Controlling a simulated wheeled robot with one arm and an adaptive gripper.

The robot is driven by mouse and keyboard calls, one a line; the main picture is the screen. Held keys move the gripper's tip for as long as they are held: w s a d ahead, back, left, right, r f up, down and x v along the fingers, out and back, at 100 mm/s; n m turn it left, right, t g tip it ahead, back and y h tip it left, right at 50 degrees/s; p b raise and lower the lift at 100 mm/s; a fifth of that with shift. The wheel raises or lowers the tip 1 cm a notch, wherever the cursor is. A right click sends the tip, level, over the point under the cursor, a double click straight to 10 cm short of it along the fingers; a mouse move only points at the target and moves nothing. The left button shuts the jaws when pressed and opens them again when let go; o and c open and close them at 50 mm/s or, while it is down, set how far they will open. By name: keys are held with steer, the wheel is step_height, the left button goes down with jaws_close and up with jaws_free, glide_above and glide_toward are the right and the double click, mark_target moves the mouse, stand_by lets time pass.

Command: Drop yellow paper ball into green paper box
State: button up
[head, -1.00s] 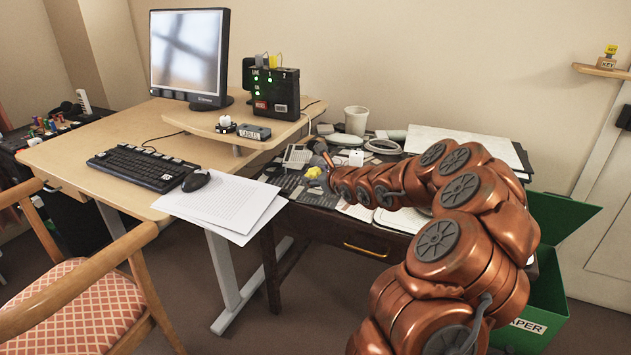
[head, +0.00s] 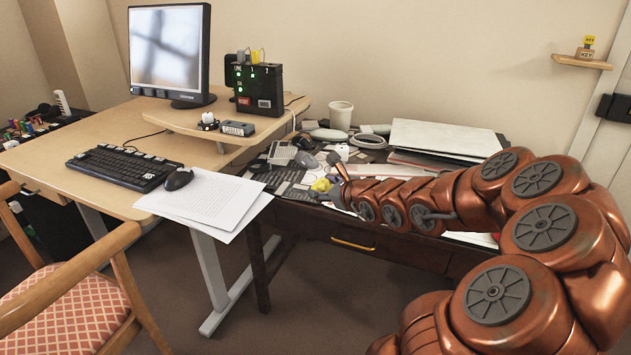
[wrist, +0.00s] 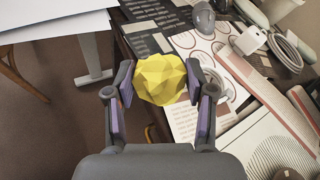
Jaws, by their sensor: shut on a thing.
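The yellow paper ball (wrist: 159,80) is a crumpled, faceted ball. In the wrist view it sits between the two fingers of my gripper (wrist: 160,90), which is shut on it. In the head view the ball (head: 321,185) shows at the end of my copper arm, at the front of the dark cluttered desk, and my gripper (head: 335,185) is partly hidden by the arm. The green paper box is not visible in either view now.
The dark desk (head: 318,223) holds a white cup (head: 341,115), a computer mouse, papers and other clutter. To its left stands a light desk with a monitor (head: 169,52), keyboard (head: 124,167) and paper sheets (head: 206,200). A wooden chair (head: 75,290) stands at front left.

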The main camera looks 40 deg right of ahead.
steer(key=shift+v, duration=0.9)
steer(key=shift+s+a+f, duration=0.15)
steer(key=shift+s, duration=0.4)
